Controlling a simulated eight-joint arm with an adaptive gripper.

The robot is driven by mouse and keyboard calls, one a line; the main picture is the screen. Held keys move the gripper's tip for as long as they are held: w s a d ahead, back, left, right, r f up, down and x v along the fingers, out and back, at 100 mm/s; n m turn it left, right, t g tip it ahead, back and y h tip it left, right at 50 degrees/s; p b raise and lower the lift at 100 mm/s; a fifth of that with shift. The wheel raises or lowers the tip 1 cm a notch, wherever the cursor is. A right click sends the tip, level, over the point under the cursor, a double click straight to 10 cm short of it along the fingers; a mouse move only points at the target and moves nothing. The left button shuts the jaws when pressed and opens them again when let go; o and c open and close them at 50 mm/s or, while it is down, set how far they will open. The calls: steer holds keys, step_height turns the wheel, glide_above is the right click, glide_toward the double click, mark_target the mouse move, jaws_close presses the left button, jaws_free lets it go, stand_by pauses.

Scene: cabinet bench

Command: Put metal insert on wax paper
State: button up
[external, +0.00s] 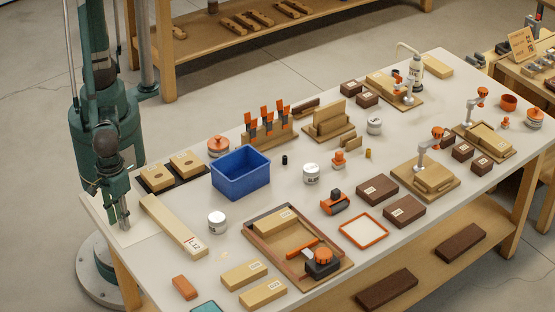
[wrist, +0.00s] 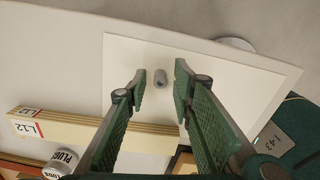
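The metal insert (wrist: 160,78) is a small grey cylinder in the wrist view. It appears to rest on the wax paper (wrist: 235,82), a pale square sheet at the table's corner, inside its edges. My gripper (wrist: 161,80) is open, with one finger on each side of the insert and a visible gap to both. In the external view my gripper (external: 124,222) points down, low over the sheet at the table's near-left corner. I cannot make out the insert there.
A long wooden block marked L12 (external: 173,227) lies just right of the sheet. A dark tray with two wooden blocks (external: 158,176) is behind it, and a blue bin (external: 240,173) stands further right. A white jar (external: 217,222) stands beyond the long block. The table edge is close.

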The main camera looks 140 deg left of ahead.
steer(key=shift+r, duration=0.2)
step_height(320, 180, up, 12)
steer(key=p, duration=0.2)
steer(key=shift+p, duration=0.4)
stand_by(0.4)
stand_by(0.6)
steer(key=s+a+r+m+t, duration=0.3)
steer(key=s+a+r+m, duration=0.2)
steer(key=a+r+m, duration=0.4)
steer(key=s+a+r+m+t, duration=0.4)
steer(key=s+a+r+m, duration=0.1)
steer(key=a+r+m, duration=0.4)
steer(key=shift+a+r+m, duration=0.25)
steer(key=shift+r+m, duration=0.05)
steer(key=shift+m, duration=0.8)
steer(key=shift+s, duration=0.1)
